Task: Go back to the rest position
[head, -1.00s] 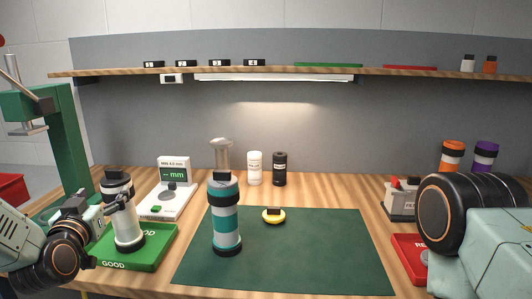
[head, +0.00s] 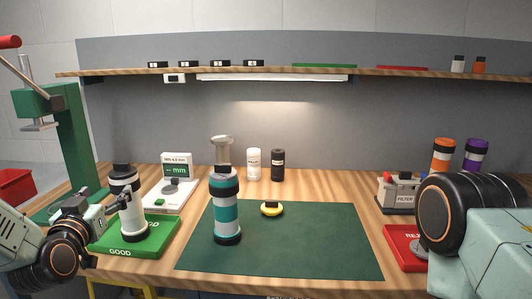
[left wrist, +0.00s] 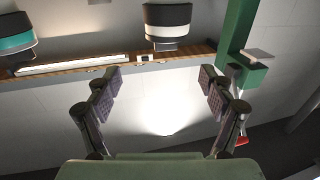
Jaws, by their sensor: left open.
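My left gripper (head: 100,207) is at the left of the head view, in front of and beside the white tube with black bands (head: 133,222). That tube stands upright on the green GOOD tray (head: 163,240). In the left wrist view my left gripper (left wrist: 160,95) has its fingers spread wide with nothing between them. The white tube (left wrist: 167,32) shows beyond the fingers there. My right gripper is out of view; only part of my right arm shows at the right of the head view.
A teal-and-white tube (head: 227,228) stands on the green mat (head: 310,245), near a yellow disc (head: 271,209). A green press (head: 65,140) stands at left. A gauge (head: 172,190), a filter box (head: 398,193) and a red tray (head: 402,252) are on the bench.

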